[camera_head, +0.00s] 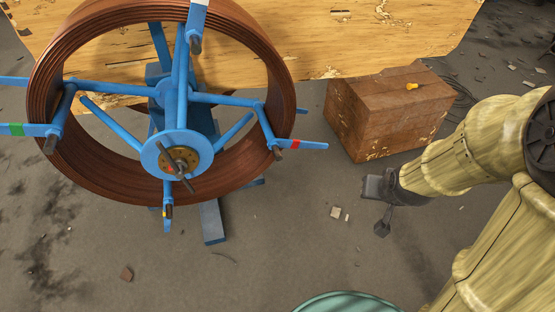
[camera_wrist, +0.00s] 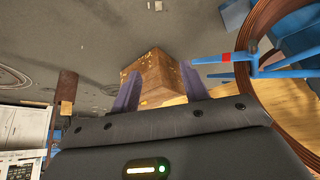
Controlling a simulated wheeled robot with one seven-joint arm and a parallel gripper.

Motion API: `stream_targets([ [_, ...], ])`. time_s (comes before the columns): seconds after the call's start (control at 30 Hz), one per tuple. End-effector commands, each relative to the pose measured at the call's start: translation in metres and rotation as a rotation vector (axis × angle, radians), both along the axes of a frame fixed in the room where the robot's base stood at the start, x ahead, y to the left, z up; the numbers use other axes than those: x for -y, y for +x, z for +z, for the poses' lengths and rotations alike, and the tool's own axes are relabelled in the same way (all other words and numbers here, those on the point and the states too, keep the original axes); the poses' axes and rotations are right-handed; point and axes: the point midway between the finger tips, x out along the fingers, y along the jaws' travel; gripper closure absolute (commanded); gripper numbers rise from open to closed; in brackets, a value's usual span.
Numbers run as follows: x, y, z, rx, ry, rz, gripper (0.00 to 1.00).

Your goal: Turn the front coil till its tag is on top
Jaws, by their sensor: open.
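The front coil (camera_head: 50,100) is copper-brown pipe wound on a blue reel with a round hub (camera_head: 178,155). Coloured bands mark its arms: green (camera_head: 16,130) at left, red (camera_head: 295,145) at right, yellow (camera_head: 168,211) at bottom, and a pale one (camera_head: 198,3) at top, cut by the frame edge. I cannot tell which is the tag. My gripper (camera_head: 382,230) is right of the reel, apart from it, below the wooden box. In the wrist view my gripper (camera_wrist: 159,88) is open with nothing between its fingers; the red-banded arm (camera_wrist: 226,57) shows to its right.
A worn wooden board (camera_head: 340,40) lies behind. A blue stand foot (camera_head: 212,222) rests below the reel. The grey floor has small debris; its lower middle is mostly clear.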

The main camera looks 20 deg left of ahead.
Motion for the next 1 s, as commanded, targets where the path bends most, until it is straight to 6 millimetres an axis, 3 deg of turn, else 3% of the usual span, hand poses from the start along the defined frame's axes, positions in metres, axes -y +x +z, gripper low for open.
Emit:
stream_targets([
  [0.03,-0.005,0.005,-0.012,0.021,0.003,0.01,0.55],
  [0.2,-0.02,0.022,-0.03,0.101,0.017,0.038,0.55],
  [1.0,-0.098,0.075,-0.104,0.472,0.127,0.171,0.55],
])
